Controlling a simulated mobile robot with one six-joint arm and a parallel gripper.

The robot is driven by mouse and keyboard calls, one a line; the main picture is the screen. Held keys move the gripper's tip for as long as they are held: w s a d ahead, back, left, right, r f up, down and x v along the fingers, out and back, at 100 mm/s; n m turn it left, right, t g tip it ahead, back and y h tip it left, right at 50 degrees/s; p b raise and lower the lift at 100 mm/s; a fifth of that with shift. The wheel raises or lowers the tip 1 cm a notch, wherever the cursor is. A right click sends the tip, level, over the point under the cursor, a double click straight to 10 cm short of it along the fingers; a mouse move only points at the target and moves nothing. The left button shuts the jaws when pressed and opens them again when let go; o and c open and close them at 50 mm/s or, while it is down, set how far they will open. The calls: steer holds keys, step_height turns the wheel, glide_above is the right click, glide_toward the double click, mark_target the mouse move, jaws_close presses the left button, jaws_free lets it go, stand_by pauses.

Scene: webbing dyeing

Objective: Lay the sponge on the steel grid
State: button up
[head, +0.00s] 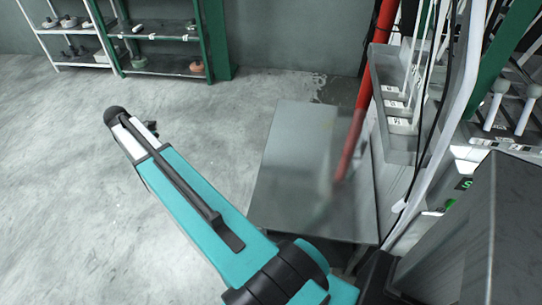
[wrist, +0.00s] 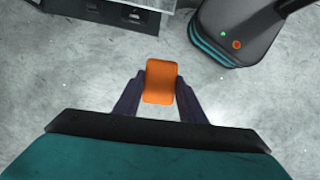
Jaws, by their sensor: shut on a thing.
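An orange block, the sponge (wrist: 161,86), shows in the middle of the wrist view. My gripper (wrist: 160,76) is shut on it, with one dark finger on each side. Below the sponge is bare grey floor. I cannot make out a steel grid for certain in either view.
A flat grey metal surface (head: 290,180) lies right of my arm, crossed by a red pole (head: 375,60). Machinery with white-labelled trays (head: 398,105) stands at the right. Green-framed shelves (head: 165,66) stand at the back left. The floor (head: 60,200) at left is clear.

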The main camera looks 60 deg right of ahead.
steer(key=s+d+f+b, duration=0.3)
steer(key=s+d+f, duration=0.15)
steer(key=d, duration=0.55)
steer(key=s+d+f+b, duration=0.35)
steer(key=s+d, duration=0.25)
steer(key=d, duration=0.3)
steer(key=s+d+f+b, duration=0.3)
steer(key=s+d+b, duration=0.15)
steer(key=d, duration=0.55)
steer(key=shift+m, duration=0.5)
steer(key=s+d+f+b, duration=0.3)
steer(key=s+d, duration=0.3)
steer(key=s, duration=0.3)
steer(key=s+d+f+b, duration=0.3)
steer(key=s+d, duration=0.3)
steer(key=s, duration=0.4)
steer(key=s+d+f+b, duration=0.3)
steer(key=s+d, duration=0.3)
steer(key=s, duration=0.4)
steer(key=shift+s+d+f, duration=0.15)
steer(key=shift+d+f, duration=0.05)
steer(key=shift+f, duration=0.2)
steer(key=b, duration=0.2)
glide_above(308, 158)
steer(key=w, duration=0.2)
steer(key=shift+s+a+f, duration=0.15)
steer(key=shift+a+f, duration=0.2)
steer(key=shift+f, duration=0.4)
steer(key=shift+f+b, duration=0.7)
steer(key=shift+f, duration=1.05)
